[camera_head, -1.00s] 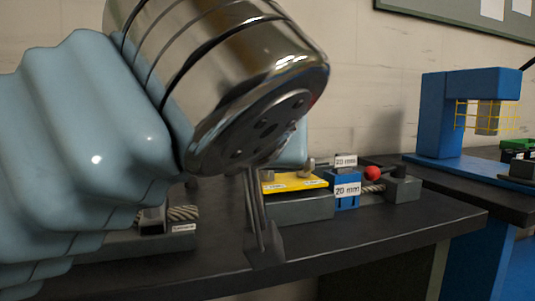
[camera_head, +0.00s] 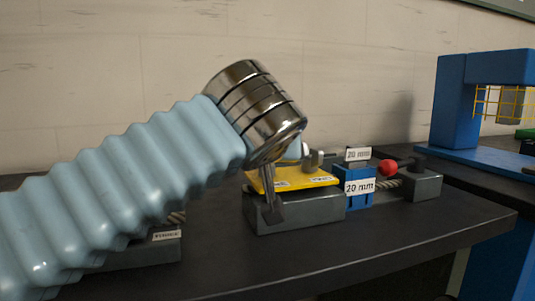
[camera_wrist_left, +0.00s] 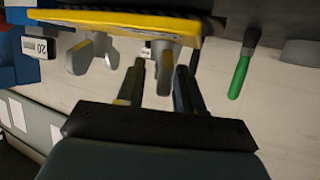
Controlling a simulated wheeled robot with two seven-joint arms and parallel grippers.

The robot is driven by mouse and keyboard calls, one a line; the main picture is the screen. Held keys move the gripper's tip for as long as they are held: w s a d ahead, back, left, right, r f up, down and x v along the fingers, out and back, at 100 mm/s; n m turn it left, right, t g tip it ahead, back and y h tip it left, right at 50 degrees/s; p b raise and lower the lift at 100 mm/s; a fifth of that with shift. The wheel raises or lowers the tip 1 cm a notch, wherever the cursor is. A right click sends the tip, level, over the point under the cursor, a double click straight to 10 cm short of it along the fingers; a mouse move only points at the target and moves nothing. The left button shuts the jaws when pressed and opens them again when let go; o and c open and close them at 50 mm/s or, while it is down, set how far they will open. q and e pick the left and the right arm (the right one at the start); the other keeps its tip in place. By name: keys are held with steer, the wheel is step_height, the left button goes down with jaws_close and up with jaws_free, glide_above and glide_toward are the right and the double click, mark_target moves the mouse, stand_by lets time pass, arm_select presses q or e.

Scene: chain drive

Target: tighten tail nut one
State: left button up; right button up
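A yellow plate (camera_head: 318,180) lies on a grey block (camera_head: 325,208) in the head view. A grey wing nut (camera_head: 316,158) stands on its right part. The left wrist view shows the plate edge (camera_wrist_left: 125,20) along the top, with a wing nut (camera_wrist_left: 80,55) to the left and a grey nut or stud (camera_wrist_left: 163,65) in the middle. My left gripper (camera_head: 272,212) is at the plate's left end. In the left wrist view its fingers (camera_wrist_left: 163,75) are apart, one on each side of the middle piece; contact cannot be told. My right gripper is not in view.
A blue block labelled 20 mm (camera_head: 358,190), a red ball (camera_head: 388,167) and a grey end block (camera_head: 420,184) stand to the right. A blue press-like frame (camera_head: 453,100) is farther right. A green-handled tool (camera_wrist_left: 239,77) shows in the left wrist view. The table front (camera_head: 400,240) is clear.

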arm_select(q)
steer(key=shift+x, duration=0.9)
steer(key=shift+c, duration=0.4)
jaws_close()
